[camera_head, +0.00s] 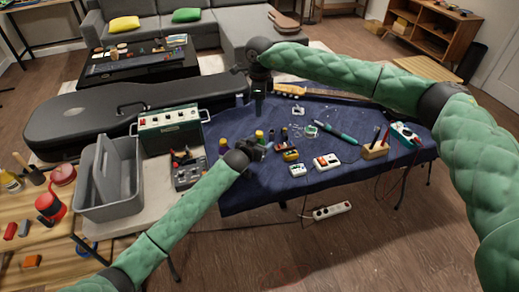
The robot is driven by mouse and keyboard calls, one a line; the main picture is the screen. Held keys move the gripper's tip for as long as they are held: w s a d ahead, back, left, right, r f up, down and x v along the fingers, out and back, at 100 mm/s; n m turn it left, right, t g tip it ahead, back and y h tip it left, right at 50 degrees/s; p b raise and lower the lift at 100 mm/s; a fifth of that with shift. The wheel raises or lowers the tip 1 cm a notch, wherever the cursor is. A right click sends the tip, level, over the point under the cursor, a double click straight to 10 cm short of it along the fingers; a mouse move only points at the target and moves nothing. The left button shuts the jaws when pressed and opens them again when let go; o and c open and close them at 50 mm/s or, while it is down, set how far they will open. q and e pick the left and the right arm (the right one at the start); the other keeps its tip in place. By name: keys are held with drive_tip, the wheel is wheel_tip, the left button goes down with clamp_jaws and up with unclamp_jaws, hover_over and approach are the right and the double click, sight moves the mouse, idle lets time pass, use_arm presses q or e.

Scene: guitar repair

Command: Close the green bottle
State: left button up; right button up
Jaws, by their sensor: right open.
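On the blue-covered table (335,165), a small bottle with a yellow-green top (260,134) stands right behind my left gripper. Its lower part is hidden by the gripper, and I cannot tell whether it is the green bottle or whether it is closed. Another small bottle with a yellowish top (223,143) stands to the left. My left gripper (258,147) is low at the table, close to the first bottle; its fingers are too small and dark to read. My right gripper (259,112) points down above the table, behind the bottle, open, with nothing clearly seen in it.
A green amplifier box (169,130) and a grey tote (112,200) stand at the left. A guitar neck (318,93) lies along the back. Pedals (327,161), a teal tool (338,133) and a wooden tool block (376,150) occupy the right.

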use_arm(q)
drive_tip(key=shift+s+a, duration=0.15)
drive_tip(key=shift+s, duration=0.15)
drive_tip(key=b+v, duration=0.2)
drive_tip(key=v, duration=0.5)
drive_tip(key=shift+r, duration=0.1)
